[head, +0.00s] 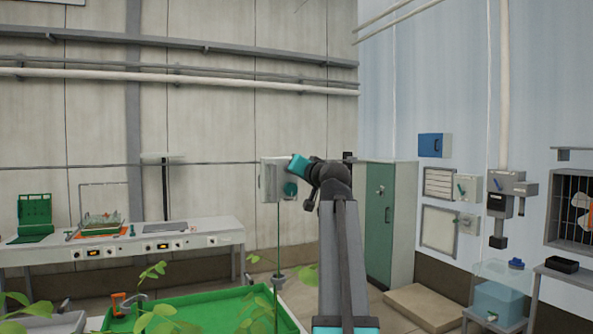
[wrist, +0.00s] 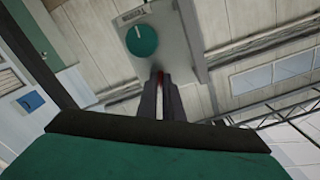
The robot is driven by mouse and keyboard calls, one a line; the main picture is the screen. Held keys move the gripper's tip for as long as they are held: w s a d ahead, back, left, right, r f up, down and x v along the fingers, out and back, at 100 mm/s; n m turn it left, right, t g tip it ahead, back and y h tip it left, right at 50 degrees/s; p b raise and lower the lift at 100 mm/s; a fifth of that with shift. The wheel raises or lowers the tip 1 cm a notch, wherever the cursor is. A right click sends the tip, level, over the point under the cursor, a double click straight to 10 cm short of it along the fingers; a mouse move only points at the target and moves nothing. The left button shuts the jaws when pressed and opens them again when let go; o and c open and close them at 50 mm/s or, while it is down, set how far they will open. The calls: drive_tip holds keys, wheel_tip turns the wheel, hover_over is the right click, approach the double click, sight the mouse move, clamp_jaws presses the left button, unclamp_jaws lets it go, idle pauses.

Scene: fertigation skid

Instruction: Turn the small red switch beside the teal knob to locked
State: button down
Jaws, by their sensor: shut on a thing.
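The teal knob (wrist: 142,40) is round with a pale pointer mark and sits on a grey panel box (wrist: 184,38) in the wrist view. The small red switch (wrist: 160,78) shows only as a sliver of red beside the knob. My gripper (wrist: 160,82) has its two dark fingers on either side of that red part, shut on it. The fingers hide most of the switch, so its setting cannot be read. In the head view the box (head: 268,181) and knob (head: 290,189) stand just left of my arm's end, and the switch cannot be made out.
A green cabinet (head: 379,220) stands right of my arm. A long workbench (head: 215,232) with devices is at the left. A green tray (head: 225,312) and leafy plants are in front. Wall boxes and a water tank (head: 497,300) are at the right.

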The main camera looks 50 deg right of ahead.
drive_tip(key=shift+m+p, duration=0.3)
drive_tip(key=shift+m, duration=1.2)
drive_tip(key=c, duration=1.9)
unclamp_jaws()
drive_tip(key=shift+s, duration=0.2)
drive_tip(key=shift+w, duration=0.1)
drive_tip(key=b+v, duration=0.3)
drive_tip(key=v, duration=1)
drive_tip(key=shift+s+a, duration=0.15)
drive_tip(key=shift+s, duration=0.25)
drive_tip(key=shift+s, duration=0.1)
